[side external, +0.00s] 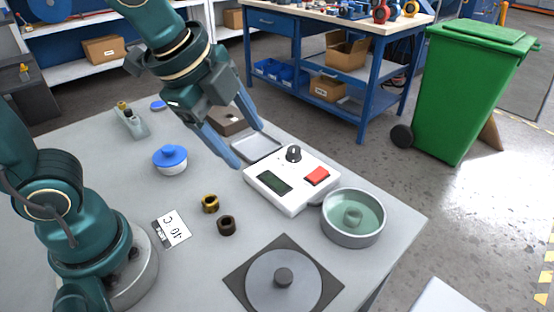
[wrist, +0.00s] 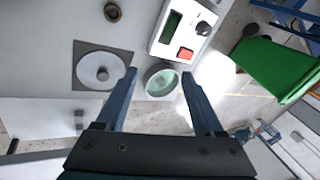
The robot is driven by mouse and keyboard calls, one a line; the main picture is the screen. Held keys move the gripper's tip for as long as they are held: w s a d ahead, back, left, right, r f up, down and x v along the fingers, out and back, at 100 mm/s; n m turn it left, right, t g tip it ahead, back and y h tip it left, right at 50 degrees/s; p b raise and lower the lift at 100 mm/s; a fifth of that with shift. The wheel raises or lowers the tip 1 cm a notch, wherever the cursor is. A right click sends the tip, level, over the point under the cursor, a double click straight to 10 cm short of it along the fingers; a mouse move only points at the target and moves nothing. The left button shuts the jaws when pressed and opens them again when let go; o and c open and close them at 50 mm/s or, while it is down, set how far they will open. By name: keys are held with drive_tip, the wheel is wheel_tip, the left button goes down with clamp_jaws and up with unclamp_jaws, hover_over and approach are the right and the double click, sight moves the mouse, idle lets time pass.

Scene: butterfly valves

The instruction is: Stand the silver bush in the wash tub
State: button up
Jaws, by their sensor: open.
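The wash tub (side external: 352,240) is a round grey tub with greenish liquid at the right of the table. A small ring-shaped bush (side external: 352,216) stands upright inside it, tinted green by the liquid; this looks like the silver bush. In the wrist view the tub (wrist: 148,88) lies between and beyond my fingertips, with the bush faint inside. My gripper (side external: 247,146) is open and empty, raised above the table, left of and behind the tub in the side view. Its two blue fingers also show in the wrist view (wrist: 158,75).
A white device (side external: 268,190) with dial and red button stands beside the tub. A brass bush (side external: 210,204), a dark bush (side external: 226,226), a dark square plate with grey disc (side external: 262,283), a blue-lidded pot (side external: 171,165) and a shallow tray (side external: 264,150) are on the table.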

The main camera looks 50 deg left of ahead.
drive_tip(key=s+a+f+n, duration=0.2)
drive_tip(key=s+n, duration=0.5)
drive_tip(key=n, duration=0.7)
drive_tip(key=shift+a+n+t, duration=0.3)
drive_tip(key=shift+a, duration=0.4)
